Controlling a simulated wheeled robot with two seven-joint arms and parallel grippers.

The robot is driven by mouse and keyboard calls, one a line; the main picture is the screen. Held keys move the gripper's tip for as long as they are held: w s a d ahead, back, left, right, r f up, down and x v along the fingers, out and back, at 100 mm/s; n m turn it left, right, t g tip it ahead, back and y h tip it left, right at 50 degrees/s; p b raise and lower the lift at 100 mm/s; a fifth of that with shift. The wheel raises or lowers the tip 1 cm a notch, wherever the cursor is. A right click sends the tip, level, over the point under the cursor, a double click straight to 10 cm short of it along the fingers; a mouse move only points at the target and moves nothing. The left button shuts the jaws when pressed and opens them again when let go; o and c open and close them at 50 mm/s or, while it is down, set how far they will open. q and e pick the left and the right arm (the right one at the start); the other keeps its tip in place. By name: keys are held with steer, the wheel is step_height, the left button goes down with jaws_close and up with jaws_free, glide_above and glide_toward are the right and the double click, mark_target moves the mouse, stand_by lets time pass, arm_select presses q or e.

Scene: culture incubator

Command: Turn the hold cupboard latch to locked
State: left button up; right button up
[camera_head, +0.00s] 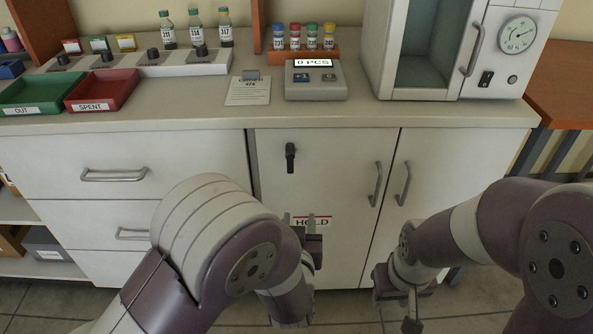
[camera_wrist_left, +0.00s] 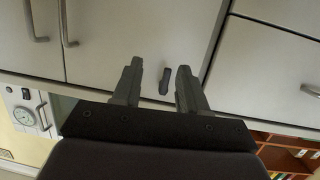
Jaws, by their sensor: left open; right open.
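The hold cupboard door (camera_head: 330,190) is white, below the counter, with a HOLD label partly hidden by my left gripper. Its black latch (camera_head: 290,157) sits near the upper left of the door, its handle hanging vertically. My right gripper (camera_head: 396,318) is open and empty, low at the right.
A counter (camera_head: 200,118) above the cupboard holds trays, vials, a counting device (camera_head: 316,80) and an incubator (camera_head: 425,50). Drawers with bar handles (camera_head: 113,175) are at left. Vertical door handles (camera_head: 375,184) stick out right of the latch.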

mark_target(290, 162)
arm_select(q)
step_height(290, 162, up, 6)
steer(key=w+a+t+y, duration=0.1)
steer(key=w+a+t, duration=0.1)
steer(key=t, duration=0.1)
steer(key=shift+n, duration=0.4)
steer(key=w+b, duration=0.1)
steer(key=w, duration=0.5)
steer(key=w+b, duration=0.1)
steer(key=w, duration=0.4)
steer(key=shift+w+d+f, duration=0.2)
steer(key=shift+w, duration=0.15)
jaws_close()
